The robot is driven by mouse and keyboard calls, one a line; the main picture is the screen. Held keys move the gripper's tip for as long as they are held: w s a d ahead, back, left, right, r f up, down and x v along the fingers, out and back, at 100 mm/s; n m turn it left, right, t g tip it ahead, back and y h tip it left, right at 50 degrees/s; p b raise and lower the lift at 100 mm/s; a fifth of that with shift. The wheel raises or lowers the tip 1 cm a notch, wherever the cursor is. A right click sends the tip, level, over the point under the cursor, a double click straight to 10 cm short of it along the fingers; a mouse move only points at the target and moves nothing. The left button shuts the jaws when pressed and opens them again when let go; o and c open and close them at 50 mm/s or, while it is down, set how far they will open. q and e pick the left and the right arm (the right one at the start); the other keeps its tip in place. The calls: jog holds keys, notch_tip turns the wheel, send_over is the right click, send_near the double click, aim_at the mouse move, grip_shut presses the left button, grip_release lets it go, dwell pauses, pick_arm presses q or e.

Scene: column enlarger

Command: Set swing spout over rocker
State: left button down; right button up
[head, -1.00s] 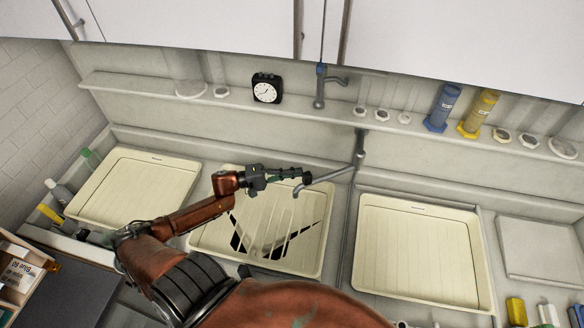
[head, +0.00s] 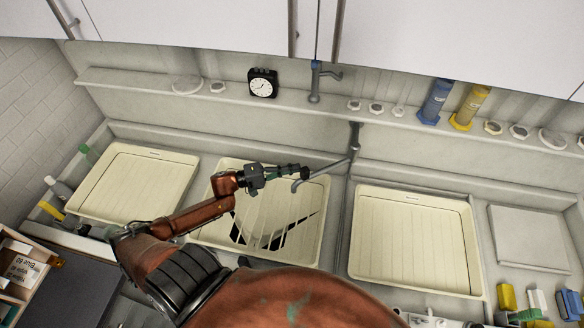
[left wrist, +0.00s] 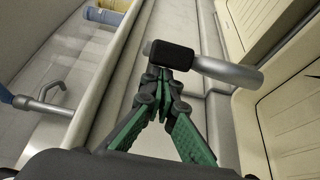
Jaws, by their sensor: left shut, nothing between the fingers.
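The grey swing spout (head: 331,170) comes off an upright pipe at the back ledge. It reaches left, and its bent tip overlaps the right part of the cream middle tray (head: 318,235) in the head view. That tray has dark wedge-shaped patches; no label shows which tray is the rocker. My left gripper (head: 304,172) is shut and empty, close beside the spout's outer end. In the left wrist view its green-padded fingers meet (left wrist: 165,75) right at the spout's dark-ended pipe (left wrist: 230,72); whether they touch I cannot tell. My right gripper is not in view.
Cream trays stand to the left (head: 135,183) and right (head: 415,245). Bottles stand at far left. White cabinets hang above.

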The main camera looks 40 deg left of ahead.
pick_arm(q)
jog(key=s+a+b, duration=0.3)
jog(key=s+a, duration=0.3)
jog(key=a, duration=0.3)
jog(key=shift+s+a, duration=0.2)
jog(key=shift+a, duration=0.2)
